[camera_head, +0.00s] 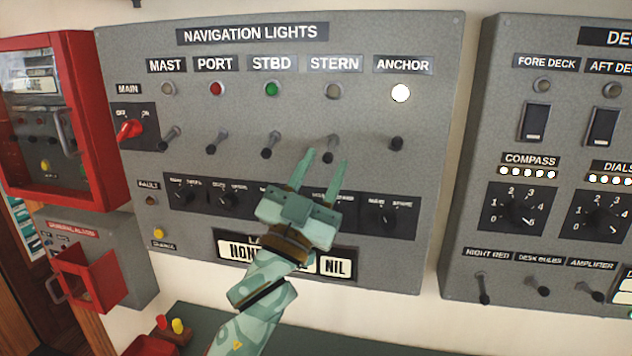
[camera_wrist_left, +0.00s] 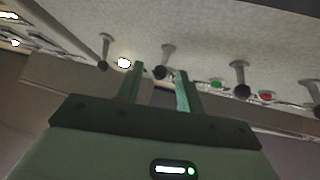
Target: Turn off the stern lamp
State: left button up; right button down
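The stern lamp (camera_head: 334,91) sits under the STERN label and looks dull and unlit. Below it is the stern toggle switch (camera_head: 329,148), its knob hanging downward. My left gripper (camera_head: 325,161) is open, with a fingertip on either side of this switch's knob. In the left wrist view the stern switch (camera_wrist_left: 165,60) shows between and just beyond the two fingers (camera_wrist_left: 159,82), with no clear contact. I cannot tell the exact depth between fingertips and knob. My right gripper is not in view.
The anchor lamp (camera_head: 400,93) glows white above the anchor switch (camera_head: 396,143), right of the fingers. The starboard switch (camera_head: 270,145) is close on the left. Rotary knobs (camera_head: 388,216) line the strip below. A red-framed box (camera_head: 105,120) stands at the left.

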pick_arm(q)
jog(key=b+v, duration=0.2)
jog(key=v, duration=1.4)
jog(key=shift+b, duration=0.35)
jog(key=shift+f, duration=0.15)
